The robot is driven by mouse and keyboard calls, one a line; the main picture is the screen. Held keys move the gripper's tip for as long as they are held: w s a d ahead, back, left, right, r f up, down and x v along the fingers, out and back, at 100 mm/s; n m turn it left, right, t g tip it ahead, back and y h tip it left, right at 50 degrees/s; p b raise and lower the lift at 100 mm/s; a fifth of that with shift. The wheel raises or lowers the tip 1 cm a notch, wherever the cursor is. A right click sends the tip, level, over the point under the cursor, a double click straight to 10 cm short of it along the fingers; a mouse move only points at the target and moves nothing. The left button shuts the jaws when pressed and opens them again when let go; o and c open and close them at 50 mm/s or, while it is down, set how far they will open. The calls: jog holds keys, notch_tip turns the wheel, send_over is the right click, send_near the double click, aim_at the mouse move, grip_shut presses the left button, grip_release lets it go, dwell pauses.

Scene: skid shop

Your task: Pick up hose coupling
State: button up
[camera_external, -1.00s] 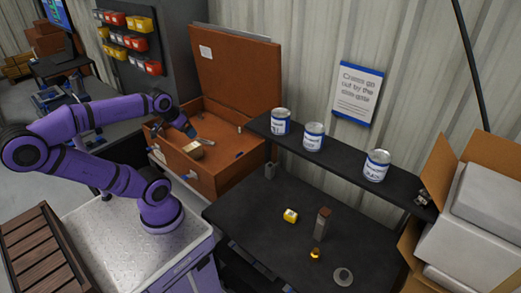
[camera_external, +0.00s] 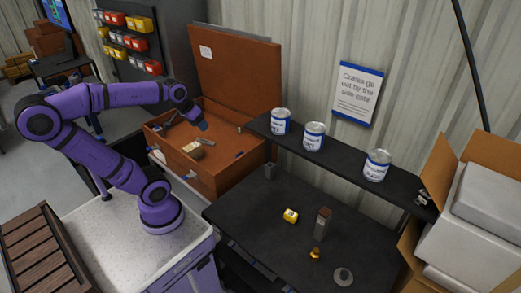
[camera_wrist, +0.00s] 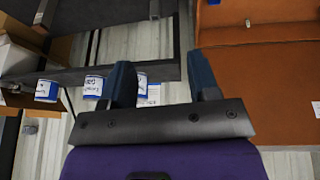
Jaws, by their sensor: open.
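I cannot tell for sure which small item is the hose coupling. A small brass-coloured piece (camera_external: 315,254) stands on the dark table, too small to make out. A grey metal fitting (camera_external: 423,198) lies at the right end of the shelf. My gripper (camera_external: 203,127) is above the open orange chest (camera_external: 225,181), away from the dark table. In the wrist view my gripper (camera_wrist: 163,78) has its two blue fingers spread, with nothing between them. The chest (camera_wrist: 270,95) shows there on the right.
Paint cans (camera_external: 314,137) stand on the dark shelf (camera_external: 345,157) above the table (camera_external: 255,225). A yellow item (camera_external: 290,216), an upright grey-brown block (camera_external: 322,223) and a grey disc (camera_external: 343,276) are on the table. The chest holds a tan block (camera_external: 193,150). An open cardboard box (camera_external: 440,170) is at right.

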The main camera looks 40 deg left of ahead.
jog(key=w+d+f+g, duration=0.1)
jog(key=w+d+f, duration=0.2)
jog(key=w+d, duration=0.45)
jog(key=w+d+f+g+h, duration=0.15)
jog(key=w+d, duration=0.25)
jog(key=d, duration=0.6)
jog(key=w+d+f+g+y, duration=0.1)
jog(key=w+d+f, duration=0.2)
jog(key=w+d, duration=0.35)
jog(key=m+y, duration=0.2)
jog(key=m, duration=0.1)
send_near(317, 250)
jog(key=shift+w+a+f+g, duration=0.1)
jog(key=shift+w+g, duration=0.2)
jog(key=shift+g, duration=0.15)
notch_tip(317, 250, down, 10)
jog(key=shift+a+f, duration=0.1)
jog(key=shift+a, duration=0.05)
jog(key=shift+c, duration=0.4)
